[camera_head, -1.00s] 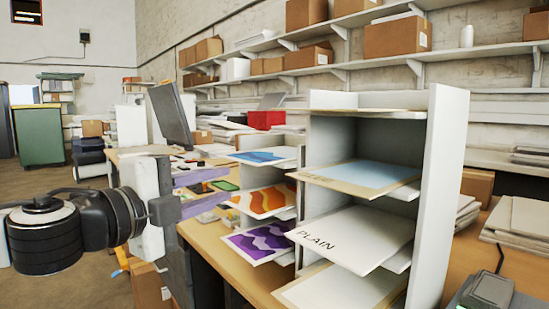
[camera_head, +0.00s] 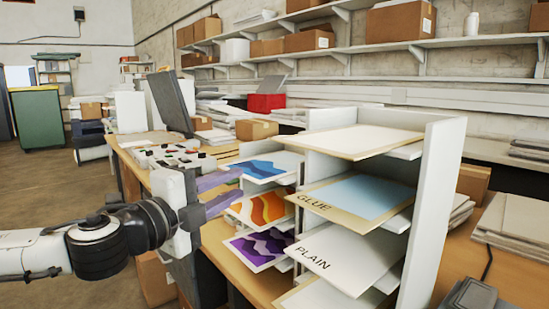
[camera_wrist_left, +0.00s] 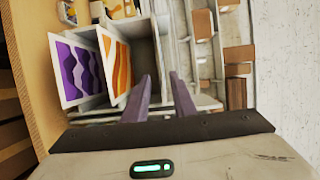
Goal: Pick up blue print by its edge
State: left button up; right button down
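The blue print (camera_head: 266,167) lies flat in the top left slot of the white rack, its near edge sticking out. In the left wrist view I cannot make it out clearly. My left gripper (camera_head: 240,184) is open and empty. Its fingers point right and appear close to the print's left edge; I cannot tell whether the edge is between them. The two fingers also show apart in the left wrist view (camera_wrist_left: 159,77). My right gripper is not in view.
An orange print (camera_head: 260,207) and a purple print (camera_head: 261,247) stick out of the slots below. The rack (camera_head: 440,200) holds sheets marked GLUE (camera_head: 360,197) and PLAIN (camera_head: 345,252) on its right. A wooden table (camera_head: 222,240) lies under it.

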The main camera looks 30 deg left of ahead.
aim_at(247, 176)
pick_arm(q)
jog(key=w+p, duration=0.2)
jog(key=w, duration=0.1)
jog(key=w+p, duration=0.1)
jog(key=shift+w+d+r, duration=0.15)
jog(key=shift+w+r, duration=0.1)
jog(key=shift+r, duration=0.05)
jog(key=shift+w+f, duration=0.1)
jog(key=shift+w, duration=0.25)
grip_shut()
